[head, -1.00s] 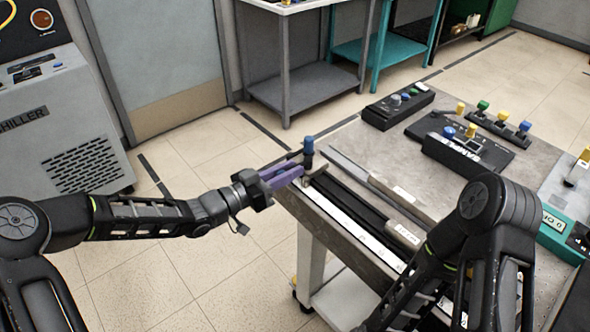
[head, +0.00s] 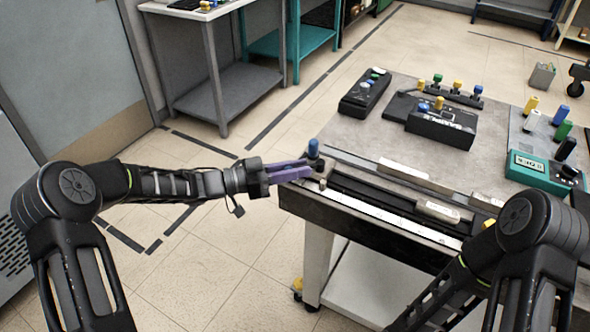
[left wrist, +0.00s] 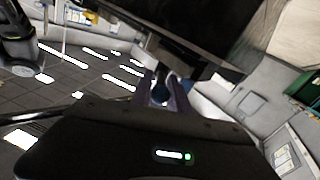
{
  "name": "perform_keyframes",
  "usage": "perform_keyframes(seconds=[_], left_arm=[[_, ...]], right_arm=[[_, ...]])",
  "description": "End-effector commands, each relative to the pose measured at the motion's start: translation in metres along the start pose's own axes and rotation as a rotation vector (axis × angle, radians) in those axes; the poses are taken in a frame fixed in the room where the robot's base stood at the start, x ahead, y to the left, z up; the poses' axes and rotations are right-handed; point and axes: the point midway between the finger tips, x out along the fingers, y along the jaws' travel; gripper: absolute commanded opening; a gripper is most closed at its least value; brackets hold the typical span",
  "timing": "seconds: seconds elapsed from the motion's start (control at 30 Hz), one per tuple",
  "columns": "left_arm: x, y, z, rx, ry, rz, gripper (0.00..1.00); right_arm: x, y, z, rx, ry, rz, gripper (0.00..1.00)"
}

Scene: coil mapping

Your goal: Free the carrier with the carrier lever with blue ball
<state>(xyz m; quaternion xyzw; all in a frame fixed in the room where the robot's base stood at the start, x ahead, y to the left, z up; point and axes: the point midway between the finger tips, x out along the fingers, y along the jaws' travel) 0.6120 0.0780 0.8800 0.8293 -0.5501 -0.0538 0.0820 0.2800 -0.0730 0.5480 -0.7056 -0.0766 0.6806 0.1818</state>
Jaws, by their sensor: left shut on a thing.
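The carrier lever with blue ball (head: 313,149) stands at the near left corner of the table, on the end of a long dark rail (head: 375,193). My left gripper (head: 306,170) has its purple fingers at the lever, just below the blue top. In the left wrist view the fingers (left wrist: 165,95) are closed around the blue ball (left wrist: 160,92), under the dark table edge. A metal block (head: 437,211), perhaps the carrier, sits farther right along the rail. My right arm is at the lower right; its gripper is out of view.
On the table (head: 365,135) are a black box with a yellow knob (head: 440,127), a black button box (head: 364,92) and a teal meter (head: 541,172). A grey side table (head: 215,92) stands behind. Floor left of the table is clear.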

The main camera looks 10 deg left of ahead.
Motion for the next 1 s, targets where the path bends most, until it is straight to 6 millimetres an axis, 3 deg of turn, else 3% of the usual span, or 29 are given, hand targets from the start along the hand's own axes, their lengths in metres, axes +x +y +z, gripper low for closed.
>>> perform_keyframes(seconds=[0.57, 0.6, 0.8, 1.0], left_arm=[[0.0036, 0.0002, -0.0013, 0.000, -0.008, 0.051, 0.00], [0.0036, 0.0002, -0.0013, 0.000, -0.008, 0.051, 0.22], [0.0031, 0.0001, -0.0009, 0.001, -0.008, 0.050, 0.38], [0.0027, -0.0001, -0.0006, 0.000, -0.009, 0.050, 0.39]], right_arm=[[0.0009, 0.0006, -0.0001, 0.000, 0.000, 0.000, 0.36], [0.0009, 0.0006, -0.0001, 0.001, 0.000, 0.000, 0.36], [0.0009, 0.0006, -0.0001, 0.000, 0.000, 0.000, 0.36], [0.0009, 0.0006, 0.0000, 0.000, 0.000, 0.000, 0.36]])
